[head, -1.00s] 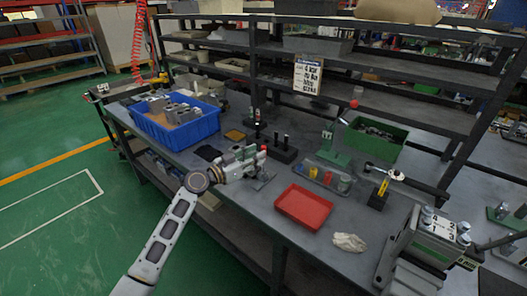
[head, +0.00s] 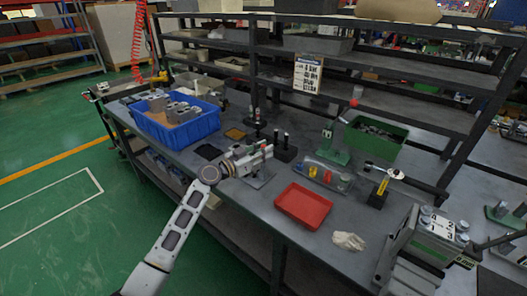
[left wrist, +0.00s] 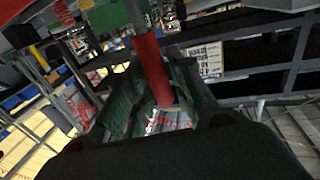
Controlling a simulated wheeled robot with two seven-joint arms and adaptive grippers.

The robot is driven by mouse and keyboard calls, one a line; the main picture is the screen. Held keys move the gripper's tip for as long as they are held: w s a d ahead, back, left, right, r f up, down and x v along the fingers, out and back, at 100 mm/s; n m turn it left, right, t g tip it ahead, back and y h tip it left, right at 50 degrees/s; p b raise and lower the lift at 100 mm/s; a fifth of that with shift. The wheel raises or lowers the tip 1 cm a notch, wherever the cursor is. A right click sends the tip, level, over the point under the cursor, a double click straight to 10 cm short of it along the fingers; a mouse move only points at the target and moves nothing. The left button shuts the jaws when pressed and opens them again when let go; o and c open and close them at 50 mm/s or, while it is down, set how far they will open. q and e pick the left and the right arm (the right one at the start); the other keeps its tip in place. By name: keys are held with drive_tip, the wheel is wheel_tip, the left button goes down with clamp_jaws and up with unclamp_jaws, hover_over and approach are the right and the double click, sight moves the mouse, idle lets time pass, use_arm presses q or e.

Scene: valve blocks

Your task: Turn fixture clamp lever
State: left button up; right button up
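The clamp lever shows in the left wrist view as a red handle (left wrist: 152,70) that reaches down between the fingers of my left gripper (left wrist: 155,98). The fingers stand apart on either side of it; the right finger looks closer to it. Whether either finger touches it is hard to tell. In the head view my left gripper (head: 262,152) is low over the bench, at a small grey fixture plate (head: 258,179), and hides most of the clamp. My right gripper is not in view.
A dark holder with upright black handles (head: 283,152) stands just right of the gripper. A red tray (head: 303,205), a blue bin (head: 174,128) of metal blocks, a green bin (head: 376,138) and a white glove or cloth (head: 348,241) are on the bench (head: 255,215). Shelves rise behind.

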use_arm(q)
clamp_jaws()
